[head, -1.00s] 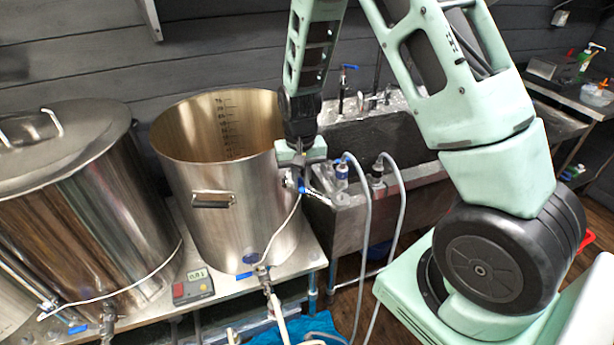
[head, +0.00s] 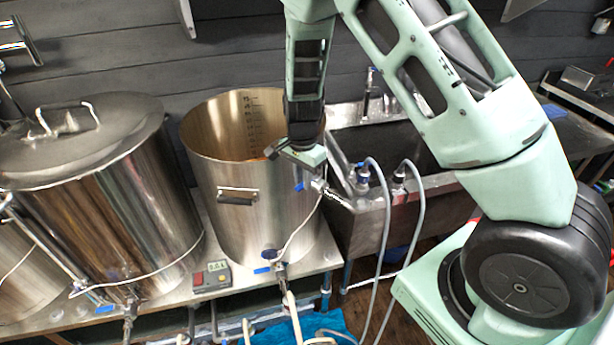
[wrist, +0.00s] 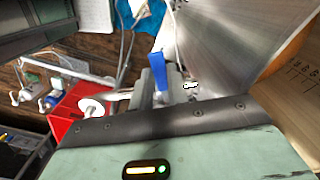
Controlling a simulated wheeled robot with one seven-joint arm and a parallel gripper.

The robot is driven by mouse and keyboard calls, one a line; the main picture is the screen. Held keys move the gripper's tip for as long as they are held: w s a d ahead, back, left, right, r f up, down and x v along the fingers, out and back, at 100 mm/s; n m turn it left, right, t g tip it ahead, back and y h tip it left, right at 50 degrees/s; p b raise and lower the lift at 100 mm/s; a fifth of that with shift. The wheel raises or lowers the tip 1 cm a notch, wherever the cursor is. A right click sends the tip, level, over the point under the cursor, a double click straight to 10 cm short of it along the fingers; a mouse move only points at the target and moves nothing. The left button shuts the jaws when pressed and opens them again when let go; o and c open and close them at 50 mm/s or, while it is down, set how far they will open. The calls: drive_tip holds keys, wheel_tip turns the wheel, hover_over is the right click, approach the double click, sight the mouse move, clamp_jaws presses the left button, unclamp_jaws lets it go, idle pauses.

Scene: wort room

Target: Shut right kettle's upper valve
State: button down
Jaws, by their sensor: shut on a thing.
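The right kettle (head: 238,220) is the open steel pot in the middle of the head view, with its side also in the wrist view (wrist: 225,45). Its upper valve (head: 318,187) sticks out high on its right side. The valve's blue handle (head: 299,186) now lies to the left of the valve body, just below my gripper (head: 300,163). In the wrist view the blue handle (wrist: 129,72) stands up beside the grey fingers (wrist: 160,88). My gripper is shut on the handle; the exact contact is partly hidden.
A lidded kettle (head: 110,195) stands to the left on the same steel table. A scale (head: 211,278) sits between the kettles. A sink (head: 350,215) with grey hoses (head: 385,240) is close on the right. A lower valve (head: 280,268) carries a hose at the front.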

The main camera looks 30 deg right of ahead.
sight(301, 183)
drive_tip(key=shift+w+a+m, duration=0.1)
drive_tip(key=shift+w+m, duration=0.2)
drive_tip(key=shift+m, duration=0.1)
drive_tip(key=shift+r, duration=0.1)
drive_tip(key=c, duration=1.4)
unclamp_jaws()
drive_tip(key=shift+o, duration=0.2)
wheel_tip(301, 183, up, 17)
drive_tip(key=b, duration=0.3)
drive_tip(key=shift+r, duration=0.15)
